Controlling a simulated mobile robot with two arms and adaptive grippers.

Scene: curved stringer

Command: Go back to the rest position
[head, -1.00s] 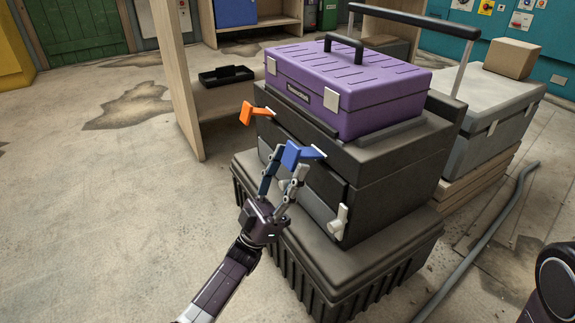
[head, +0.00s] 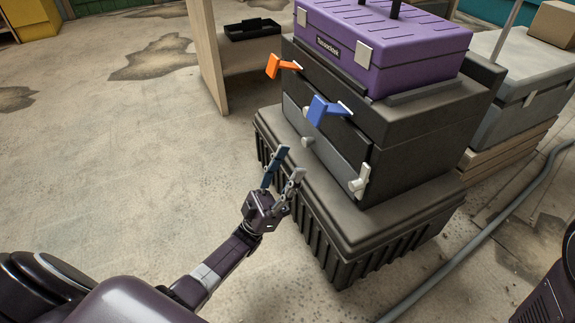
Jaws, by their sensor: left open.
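My left gripper (head: 283,165) is open and empty in the lower middle of the head view. It is in front of a black drawer cabinet (head: 425,125) and appears apart from it. An orange handle (head: 274,66) and a blue handle (head: 322,111) stick out from the cabinet's front, above and beyond the gripper. A dark part of my right arm (head: 555,295) shows at the lower right edge, but its gripper is not in view.
The cabinet stands on a black ribbed crate (head: 340,240) and carries a purple toolbox (head: 385,45). A grey hose (head: 490,225) lies on the floor at right. A wooden shelf (head: 207,50) with a black tray (head: 252,30) stands behind. The floor at left is clear.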

